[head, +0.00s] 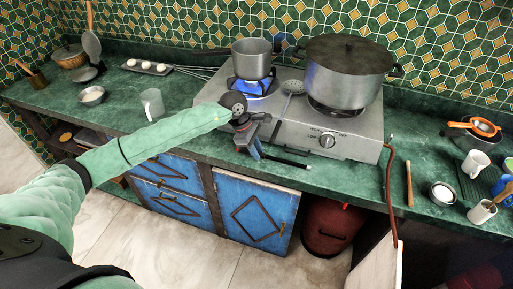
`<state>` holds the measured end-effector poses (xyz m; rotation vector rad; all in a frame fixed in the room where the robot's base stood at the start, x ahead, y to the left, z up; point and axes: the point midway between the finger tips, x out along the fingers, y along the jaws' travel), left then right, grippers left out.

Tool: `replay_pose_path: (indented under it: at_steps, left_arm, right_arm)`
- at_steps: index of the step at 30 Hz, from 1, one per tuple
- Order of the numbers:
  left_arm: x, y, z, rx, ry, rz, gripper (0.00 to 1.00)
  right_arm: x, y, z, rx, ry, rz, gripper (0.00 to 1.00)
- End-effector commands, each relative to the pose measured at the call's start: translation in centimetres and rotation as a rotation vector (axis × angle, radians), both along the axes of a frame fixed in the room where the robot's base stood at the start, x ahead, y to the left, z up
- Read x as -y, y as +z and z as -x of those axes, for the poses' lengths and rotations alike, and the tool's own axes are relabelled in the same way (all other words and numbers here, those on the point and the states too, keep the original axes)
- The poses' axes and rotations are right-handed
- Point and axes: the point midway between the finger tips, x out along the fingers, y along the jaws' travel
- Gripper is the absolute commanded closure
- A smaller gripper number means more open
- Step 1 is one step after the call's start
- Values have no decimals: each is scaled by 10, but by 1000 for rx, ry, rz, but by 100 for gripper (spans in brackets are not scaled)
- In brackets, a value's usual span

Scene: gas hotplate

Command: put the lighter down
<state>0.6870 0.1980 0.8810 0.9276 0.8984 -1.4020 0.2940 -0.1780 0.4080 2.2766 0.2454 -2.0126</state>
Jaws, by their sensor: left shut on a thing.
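My left gripper (254,143) is shut on the lighter (287,161), just in front of the hotplate's left front corner. The lighter's dark thin rod points right and slightly down, close to the counter's front edge; the fingers hide part of its body. I cannot tell whether it touches the counter. The gas hotplate (355,138) stands on the green counter (125,112). A blue flame (254,87) burns under the saucepan (252,57) on the left burner. My right gripper is not in view.
A clear cup (152,103) stands on the counter at left. Mugs (475,163) and a small bowl (442,194) crowd the right. A red hose (389,190) hangs over the front edge.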

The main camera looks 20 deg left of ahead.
Motion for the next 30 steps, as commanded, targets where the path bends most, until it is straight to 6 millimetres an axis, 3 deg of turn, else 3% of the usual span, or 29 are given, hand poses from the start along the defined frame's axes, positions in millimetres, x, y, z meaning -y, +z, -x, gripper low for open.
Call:
replay_pose_path:
  at_steps: [11,23,24,27,30]
  left_arm:
    - [0,-4,0,1,-1,1,100]
    - [0,-6,0,1,-1,1,100]
    - [0,-6,0,1,-1,1,77]
    - [0,-5,0,1,-1,1,57]
    - [0,-5,0,1,-1,1,57]
  right_arm:
    - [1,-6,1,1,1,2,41]
    - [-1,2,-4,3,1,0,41]
    - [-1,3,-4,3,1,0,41]
    - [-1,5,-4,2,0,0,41]
    - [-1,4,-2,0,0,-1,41]
